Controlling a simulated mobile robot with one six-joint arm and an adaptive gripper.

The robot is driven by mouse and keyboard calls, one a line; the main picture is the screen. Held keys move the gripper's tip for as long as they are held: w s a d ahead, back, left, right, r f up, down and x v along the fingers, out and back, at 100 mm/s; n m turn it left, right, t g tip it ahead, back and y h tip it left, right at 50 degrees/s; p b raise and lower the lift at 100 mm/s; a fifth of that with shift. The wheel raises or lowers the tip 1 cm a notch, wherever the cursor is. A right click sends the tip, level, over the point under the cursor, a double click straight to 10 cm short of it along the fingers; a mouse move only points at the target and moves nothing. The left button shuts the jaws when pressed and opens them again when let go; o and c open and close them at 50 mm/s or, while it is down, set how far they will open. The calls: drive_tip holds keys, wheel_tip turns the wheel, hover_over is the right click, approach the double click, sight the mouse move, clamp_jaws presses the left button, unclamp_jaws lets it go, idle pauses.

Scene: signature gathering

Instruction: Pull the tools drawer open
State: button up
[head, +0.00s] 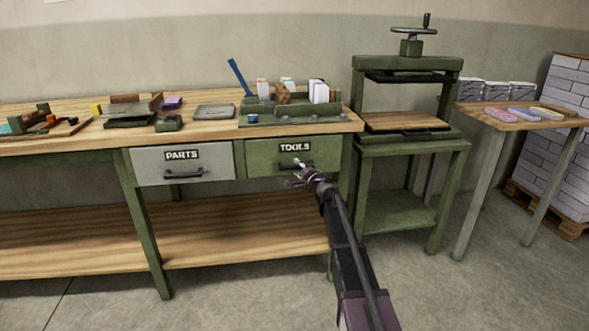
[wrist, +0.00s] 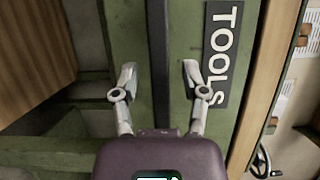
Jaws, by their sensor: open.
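The tools drawer (head: 262,159) has a green front with a black TOOLS label (head: 295,147) and sits under the workbench top, its front looking flush and shut. The label also shows sideways in the wrist view (wrist: 221,55). The drawer's dark bar handle (wrist: 158,50) runs up the wrist view between my fingers; in the head view it is partly hidden by my gripper. My gripper (head: 297,179) is open in front of the drawer, one finger on each side of the handle. The fingers stand apart from the bar. I cannot tell how deep they reach around it.
The grey parts drawer (head: 184,164) is to the left, shut. The workbench top (head: 225,129) holds trays, blocks and a green rack (head: 292,115). A green press (head: 405,130) stands close on the right, then a small table (head: 510,118). The floor in front is clear.

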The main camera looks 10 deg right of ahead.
drive_tip(key=shift+w+a, duration=0.1)
drive_tip(key=shift+w, duration=0.15)
